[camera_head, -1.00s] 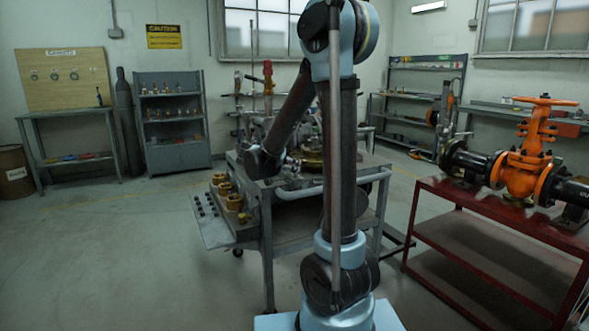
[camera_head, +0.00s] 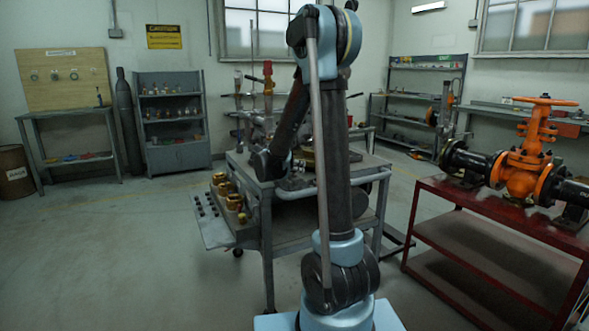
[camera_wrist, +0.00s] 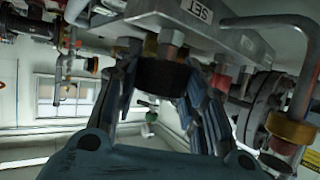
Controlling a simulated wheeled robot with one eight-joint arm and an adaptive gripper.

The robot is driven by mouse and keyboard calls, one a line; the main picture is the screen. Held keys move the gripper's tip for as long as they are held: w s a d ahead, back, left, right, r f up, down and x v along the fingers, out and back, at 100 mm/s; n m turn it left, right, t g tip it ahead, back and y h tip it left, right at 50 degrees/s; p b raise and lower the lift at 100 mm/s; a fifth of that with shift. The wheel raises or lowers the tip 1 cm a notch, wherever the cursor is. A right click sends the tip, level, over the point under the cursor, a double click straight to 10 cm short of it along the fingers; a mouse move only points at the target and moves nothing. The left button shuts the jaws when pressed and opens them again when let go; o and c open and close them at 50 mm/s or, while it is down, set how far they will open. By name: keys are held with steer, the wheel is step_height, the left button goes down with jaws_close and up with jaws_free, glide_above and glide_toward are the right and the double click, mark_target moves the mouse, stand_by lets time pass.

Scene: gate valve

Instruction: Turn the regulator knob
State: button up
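In the wrist view a dark round knob (camera_wrist: 162,76) hangs below a grey metal plate (camera_wrist: 225,38) marked "SET", on a metal stem. I take it to be the regulator knob. My gripper (camera_wrist: 162,95) has one blue finger on the left of the knob and one on the right. The knob sits between them near the fingertips. The fingers look very close to its sides, but I cannot tell whether they press on it. In the head view my gripper and the knob are hidden behind my arm and the cluttered workbench (camera_head: 297,196).
Pipes and a flange (camera_wrist: 258,108) with a brass-coloured fitting (camera_wrist: 290,128) stand close right of the fingers in the wrist view. In the head view an orange gate valve (camera_head: 522,170) sits on a red bench (camera_head: 480,205) at right. The floor at left is clear.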

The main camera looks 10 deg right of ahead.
steer(key=shift+c, duration=0.8)
steer(key=shift+n+t+y, duration=0.3)
steer(key=shift+n+y, duration=0.2)
steer(key=o, duration=1.1)
steer(key=shift+s+a, duration=0.1)
steer(key=v, duration=1.1)
steer(key=shift+s+a, duration=0.25)
